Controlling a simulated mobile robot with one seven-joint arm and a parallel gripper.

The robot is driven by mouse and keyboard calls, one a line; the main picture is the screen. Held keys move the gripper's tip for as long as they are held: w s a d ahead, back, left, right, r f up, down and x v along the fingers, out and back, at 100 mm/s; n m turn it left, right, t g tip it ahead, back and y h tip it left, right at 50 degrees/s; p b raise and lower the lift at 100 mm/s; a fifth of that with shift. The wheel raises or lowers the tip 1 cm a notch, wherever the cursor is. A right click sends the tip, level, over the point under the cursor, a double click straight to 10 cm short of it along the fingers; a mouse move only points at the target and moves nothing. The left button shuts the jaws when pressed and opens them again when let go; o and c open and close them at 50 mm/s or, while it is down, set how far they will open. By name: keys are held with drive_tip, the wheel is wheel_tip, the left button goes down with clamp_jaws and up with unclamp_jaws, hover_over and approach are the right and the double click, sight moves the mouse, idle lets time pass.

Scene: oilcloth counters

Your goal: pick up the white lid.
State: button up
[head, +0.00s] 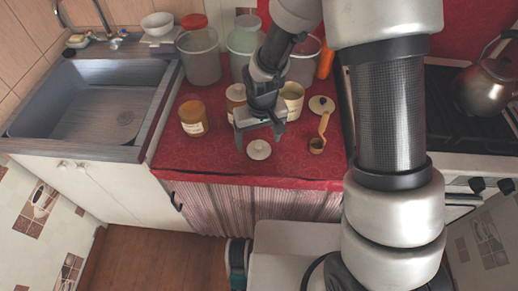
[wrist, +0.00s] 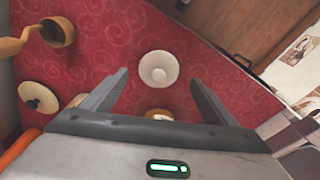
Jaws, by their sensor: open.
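The white lid (head: 259,149) is a small round lid with a knob, lying knob up on the red oilcloth near the counter's front edge. In the wrist view the white lid (wrist: 158,66) lies ahead of the gap between the fingers, roughly centred. My gripper (head: 260,136) is open and empty, pointing down over the counter just behind the lid in the head view. In the wrist view both fingers of my gripper (wrist: 158,84) are spread apart, with the lid beyond their tips. I see no contact with the lid.
A honey jar (head: 193,118) stands left of my gripper, and a cream canister (head: 292,97) behind it. A wooden ladle (head: 322,132) and another lid with a dark knob (head: 321,104) lie to the right. Buckets stand at the back. The sink (head: 160,95) is left.

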sight(259, 145)
drive_tip(key=f, duration=0.3)
drive_tip(key=shift+w+f, duration=0.1)
drive_tip(key=shift+w, duration=0.1)
drive_tip(key=shift+c, duration=0.3)
drive_tip(key=c, duration=1)
drive_tip(key=shift+c, duration=0.2)
